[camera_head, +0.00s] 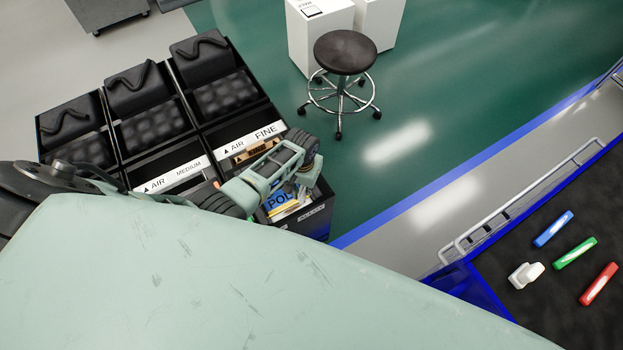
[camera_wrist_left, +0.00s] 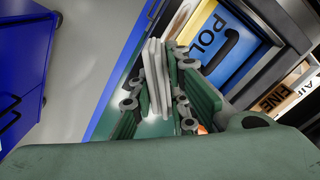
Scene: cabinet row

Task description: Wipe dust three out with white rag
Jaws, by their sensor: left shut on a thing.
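My left gripper (camera_head: 292,182) reaches over the front end of the black bin unit, above a blue label reading "POL". In the left wrist view its green fingers (camera_wrist_left: 160,82) are shut on a white folded piece (camera_wrist_left: 155,72), which looks like the white rag. In the head view the rag is mostly hidden by the fingers. I cannot make out any dust patch in either view. My right gripper is not in view.
Black bins (camera_head: 150,115) labelled "AIR MEDIUM" and "AIR FINE" stand at left. A round stool (camera_head: 345,52) stands beyond, near white cabinets (camera_head: 318,38). A blue-edged black surface (camera_head: 560,315) at right holds coloured markers and a small white object (camera_head: 525,274). Green floor between is clear.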

